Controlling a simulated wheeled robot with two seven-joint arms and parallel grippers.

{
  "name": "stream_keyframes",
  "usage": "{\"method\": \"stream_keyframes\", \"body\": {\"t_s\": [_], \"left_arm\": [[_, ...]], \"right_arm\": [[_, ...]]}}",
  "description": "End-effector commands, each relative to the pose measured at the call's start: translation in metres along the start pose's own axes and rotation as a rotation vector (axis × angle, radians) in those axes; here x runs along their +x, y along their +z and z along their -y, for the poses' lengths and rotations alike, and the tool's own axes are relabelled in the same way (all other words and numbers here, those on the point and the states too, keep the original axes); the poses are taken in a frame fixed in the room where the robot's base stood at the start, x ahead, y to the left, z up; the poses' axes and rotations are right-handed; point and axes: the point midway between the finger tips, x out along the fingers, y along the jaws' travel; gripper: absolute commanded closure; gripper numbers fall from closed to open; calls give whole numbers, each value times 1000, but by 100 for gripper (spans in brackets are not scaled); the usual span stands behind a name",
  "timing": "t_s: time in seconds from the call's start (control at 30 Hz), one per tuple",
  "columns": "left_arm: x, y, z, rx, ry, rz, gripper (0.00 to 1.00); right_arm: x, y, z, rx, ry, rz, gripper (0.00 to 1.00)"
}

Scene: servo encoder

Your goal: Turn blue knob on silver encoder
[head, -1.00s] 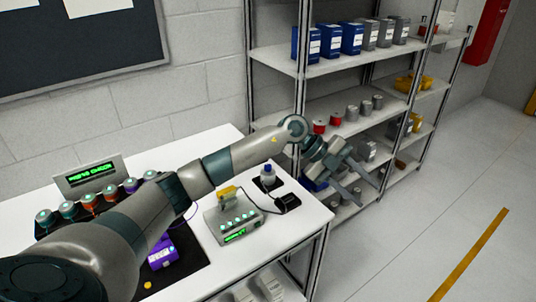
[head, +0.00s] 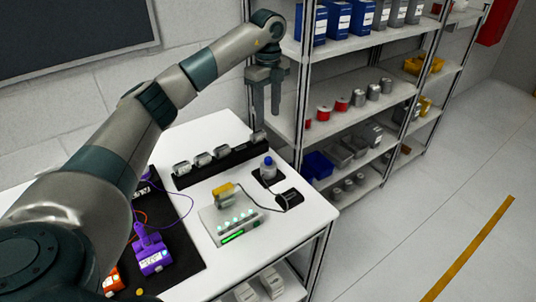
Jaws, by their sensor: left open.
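A small silver encoder with a blue knob (head: 268,165) stands upright on a black pad (head: 279,180) near the right end of the white table. My left gripper (head: 264,110) points down, with its two fingers apart and nothing between them. In the picture it is above the blue knob and apart from it. I cannot tell how far it is from the knob in depth. My right gripper is not in view.
A grey box with green lights (head: 232,223) and a cabled black connector (head: 289,199) are near the encoder. A black rack (head: 220,162) of several grey units lies behind. A purple device (head: 153,255) is at left. Metal shelving (head: 345,115) stands behind the table's right end.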

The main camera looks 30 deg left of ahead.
Motion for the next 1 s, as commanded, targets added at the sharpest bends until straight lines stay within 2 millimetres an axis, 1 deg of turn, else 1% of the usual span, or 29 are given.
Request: {"method": "stream_keyframes", "body": {"t_s": [0.17, 0.37, 0.63, 1.0], "left_arm": [[7, 0, 0, 1, 1, -1, 60], [27, -1, -1, 2, 3, -2, 60], [72, -1, -1, 1, 4, -2, 60], [138, -1, -1, 1, 4, -2, 60]], "right_arm": [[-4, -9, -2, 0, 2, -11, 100], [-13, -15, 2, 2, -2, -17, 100], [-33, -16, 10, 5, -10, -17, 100], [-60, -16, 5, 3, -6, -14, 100]]}}
